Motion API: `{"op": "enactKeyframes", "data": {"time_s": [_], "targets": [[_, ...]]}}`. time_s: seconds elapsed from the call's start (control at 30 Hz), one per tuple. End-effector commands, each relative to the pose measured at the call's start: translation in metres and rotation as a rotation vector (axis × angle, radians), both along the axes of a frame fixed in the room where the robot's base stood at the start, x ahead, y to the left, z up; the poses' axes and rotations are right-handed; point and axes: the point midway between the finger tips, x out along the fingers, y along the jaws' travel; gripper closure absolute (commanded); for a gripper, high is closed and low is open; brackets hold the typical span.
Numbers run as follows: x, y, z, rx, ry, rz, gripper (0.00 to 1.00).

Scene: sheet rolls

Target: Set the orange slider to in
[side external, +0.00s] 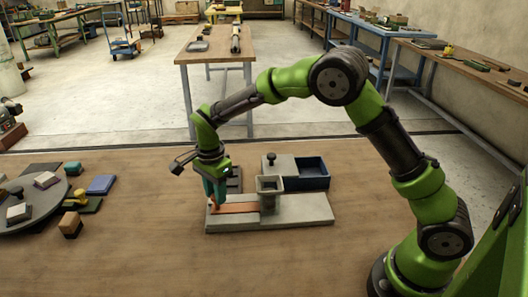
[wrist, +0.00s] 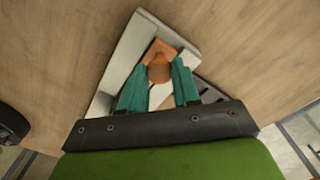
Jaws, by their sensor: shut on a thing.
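The orange slider (side external: 237,209) is a flat strip lying along the pale grey base block (side external: 300,212), with its right end at the square grey upright housing (side external: 269,186). In the wrist view the slider's rounded orange knob (wrist: 159,72) sits on its flat orange plate (wrist: 160,49). My gripper (side external: 213,202) points down at the slider's left end. In the wrist view its two teal fingers (wrist: 158,83) are on either side of the knob, shut on it. The fingers hide part of the slider.
A blue open box (side external: 306,173) and a black knob (side external: 271,158) stand behind the housing. The wooden table (side external: 180,260) in front is clear.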

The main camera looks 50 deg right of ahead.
Motion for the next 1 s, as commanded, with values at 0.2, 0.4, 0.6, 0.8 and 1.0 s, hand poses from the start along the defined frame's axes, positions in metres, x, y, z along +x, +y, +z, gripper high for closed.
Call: {"op": "enactKeyframes", "data": {"time_s": [0.2, 0.4, 0.6, 0.8, 1.0], "targets": [[0.0, 0.0, 0.0, 0.0, 0.0, 0.0, 1.0], [-0.011, -0.012, 0.001, 0.0, 0.001, 0.0, 1.0], [-0.026, -0.026, 0.001, 0.0, 0.0, 0.0, 1.0], [-0.027, -0.027, 0.001, 0.0, -0.001, 0.0, 1.0], [-0.027, -0.027, 0.001, 0.0, -0.001, 0.0, 0.52]]}}
